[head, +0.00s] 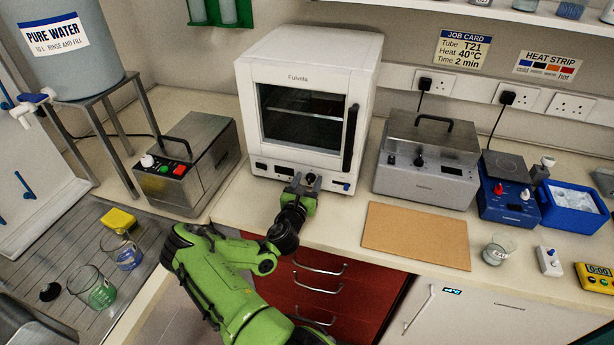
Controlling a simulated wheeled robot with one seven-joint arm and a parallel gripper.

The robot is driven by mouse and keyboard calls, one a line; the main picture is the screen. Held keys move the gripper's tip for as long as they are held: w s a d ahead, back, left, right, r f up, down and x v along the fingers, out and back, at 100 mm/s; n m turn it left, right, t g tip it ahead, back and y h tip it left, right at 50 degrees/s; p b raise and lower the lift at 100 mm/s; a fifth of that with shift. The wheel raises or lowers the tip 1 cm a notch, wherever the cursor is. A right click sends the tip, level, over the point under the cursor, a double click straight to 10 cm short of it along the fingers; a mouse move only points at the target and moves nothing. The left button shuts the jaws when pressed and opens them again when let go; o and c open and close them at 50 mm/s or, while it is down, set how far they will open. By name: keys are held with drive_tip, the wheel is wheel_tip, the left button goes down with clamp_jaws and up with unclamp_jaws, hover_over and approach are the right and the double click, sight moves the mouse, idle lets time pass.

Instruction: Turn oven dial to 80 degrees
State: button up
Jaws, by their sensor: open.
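The white oven (361,72) stands on the bench at the middle, its glass door closed and its dark vertical handle on the right. A dark round dial (310,178) sits on the panel below the door. My gripper (303,181) is at this lower panel, its jaws open and pointing at the oven. The dial shows between or just beyond the fingers; I cannot tell whether they touch it. The dial's pointer and scale are too small to read.
A grey lidded bath (428,185) stands right of the oven, and a steel box with buttons (185,185) stands left. A brown board (416,235) lies flat on the front right bench. Red drawers (316,285) are below my gripper.

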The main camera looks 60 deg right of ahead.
drive_tip(key=shift+s+a+r, duration=0.1)
drive_tip(key=shift+a+r, duration=0.05)
drive_tip(key=shift+c, duration=0.6)
clamp_jaws()
